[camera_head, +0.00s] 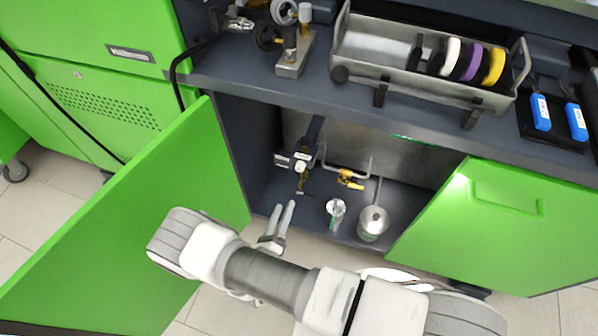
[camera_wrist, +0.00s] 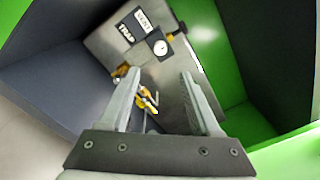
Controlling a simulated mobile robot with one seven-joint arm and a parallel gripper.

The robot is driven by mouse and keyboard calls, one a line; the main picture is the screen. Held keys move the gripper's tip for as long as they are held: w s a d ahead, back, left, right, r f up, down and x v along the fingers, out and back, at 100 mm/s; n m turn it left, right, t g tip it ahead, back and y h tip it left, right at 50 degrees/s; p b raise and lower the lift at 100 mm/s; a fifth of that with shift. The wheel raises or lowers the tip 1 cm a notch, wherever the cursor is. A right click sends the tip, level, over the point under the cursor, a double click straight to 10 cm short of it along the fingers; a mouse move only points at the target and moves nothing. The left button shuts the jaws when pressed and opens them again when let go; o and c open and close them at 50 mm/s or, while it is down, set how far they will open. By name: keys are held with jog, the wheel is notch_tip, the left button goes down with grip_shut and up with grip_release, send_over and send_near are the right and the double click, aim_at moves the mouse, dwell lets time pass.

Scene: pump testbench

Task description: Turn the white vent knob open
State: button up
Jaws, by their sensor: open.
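The white vent knob (camera_head: 300,166) is a small round white piece inside the open cabinet, beside small label plates. In the wrist view the white round piece (camera_wrist: 161,48) sits just below a plate reading VENT, ahead of my fingertips and roughly between them. My gripper (camera_head: 283,207) is at the cabinet opening, in front of the knob and apart from it. In the wrist view my gripper (camera_wrist: 159,74) has its two fingers spread with nothing held. The knob's exact turn position is too small to tell.
A yellow-handled valve (camera_head: 349,180) is right of the knob. A clear cup (camera_head: 335,211) and a metal flask (camera_head: 373,222) stand on the cabinet floor. Open green doors, left (camera_head: 130,235) and right (camera_head: 495,225), flank the opening. The dark bench top (camera_head: 300,92) overhangs it.

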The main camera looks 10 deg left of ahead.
aim_at(299, 170)
jog(key=w+b, duration=0.1)
jog(key=w, duration=0.3)
jog(key=w+b, duration=0.1)
jog(key=w, duration=0.4)
jog(key=w+d+b, duration=0.1)
jog(key=w, duration=0.3)
jog(key=shift+w, duration=0.35)
grip_shut()
